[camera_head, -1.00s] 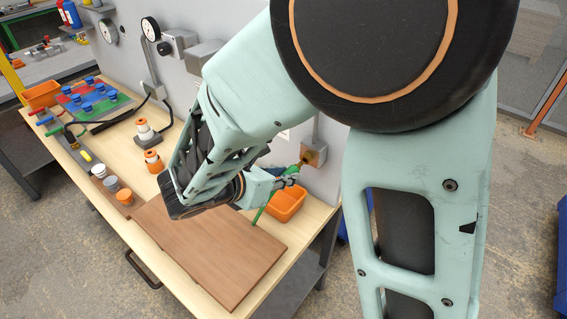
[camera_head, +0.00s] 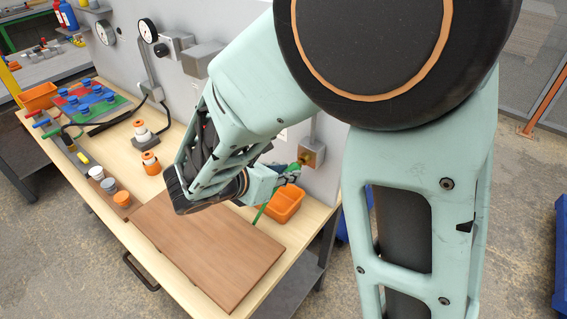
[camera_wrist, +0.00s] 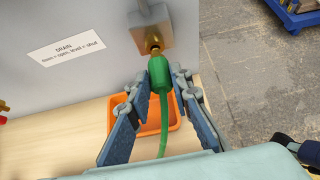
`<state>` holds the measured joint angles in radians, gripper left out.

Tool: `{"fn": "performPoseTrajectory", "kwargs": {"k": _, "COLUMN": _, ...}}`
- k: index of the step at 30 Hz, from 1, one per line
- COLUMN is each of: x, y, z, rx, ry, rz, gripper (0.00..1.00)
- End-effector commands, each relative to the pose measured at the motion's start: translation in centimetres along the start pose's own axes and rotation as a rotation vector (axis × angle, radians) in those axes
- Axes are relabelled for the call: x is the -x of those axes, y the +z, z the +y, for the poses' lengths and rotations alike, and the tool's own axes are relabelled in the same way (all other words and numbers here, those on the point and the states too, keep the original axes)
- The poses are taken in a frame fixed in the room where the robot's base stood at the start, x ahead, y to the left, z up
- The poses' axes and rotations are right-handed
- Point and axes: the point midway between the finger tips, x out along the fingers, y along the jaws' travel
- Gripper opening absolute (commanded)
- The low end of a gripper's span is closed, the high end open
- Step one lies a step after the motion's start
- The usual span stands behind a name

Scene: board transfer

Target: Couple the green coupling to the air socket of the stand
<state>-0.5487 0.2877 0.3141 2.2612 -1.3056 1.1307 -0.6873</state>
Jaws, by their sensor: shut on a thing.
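The green coupling (camera_wrist: 160,74) sits between the fingertips of my gripper (camera_wrist: 161,88), which is shut on it. Its green hose (camera_wrist: 164,125) hangs down from it. The brass air socket (camera_wrist: 153,46) sticks out of a grey block on the stand's panel. The coupling's front end lines up with the socket and meets or nearly meets it; I cannot tell if it is seated. In the head view my gripper (camera_head: 287,176) is just left of the socket (camera_head: 304,159), and my arm hides part of the area.
An orange bin (camera_head: 283,203) stands below the socket. A brown board (camera_head: 210,250) lies on the table front. Orange-and-white pieces (camera_head: 150,162), cups (camera_head: 109,186) and a coloured board with blue knobs (camera_head: 88,98) are to the left. A DRAIN label (camera_wrist: 66,50) is on the panel.

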Motion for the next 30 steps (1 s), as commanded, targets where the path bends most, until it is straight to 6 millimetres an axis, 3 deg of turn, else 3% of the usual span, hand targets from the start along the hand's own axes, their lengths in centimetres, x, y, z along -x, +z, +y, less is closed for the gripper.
{"fn": "performPoseTrajectory", "kwargs": {"k": 21, "x": -1.4, "y": 1.0, "z": -0.1, "rx": -0.001, "ry": -0.002, "rz": -0.002, "gripper": 0.0}}
{"fn": "performPoseTrajectory", "kwargs": {"k": 22, "x": -1.4, "y": 1.0, "z": 0.0, "rx": -0.001, "ry": -0.002, "rz": -0.002, "gripper": 0.23}}
{"fn": "performPoseTrajectory", "kwargs": {"k": 27, "x": -1.3, "y": 1.0, "z": 0.0, "rx": -0.001, "ry": -0.001, "rz": -0.002, "gripper": 0.4}}
{"fn": "performPoseTrajectory", "kwargs": {"k": 30, "x": -1.3, "y": 0.9, "z": 0.0, "rx": 0.0, "ry": -0.001, "rz": -0.001, "gripper": 0.4}}
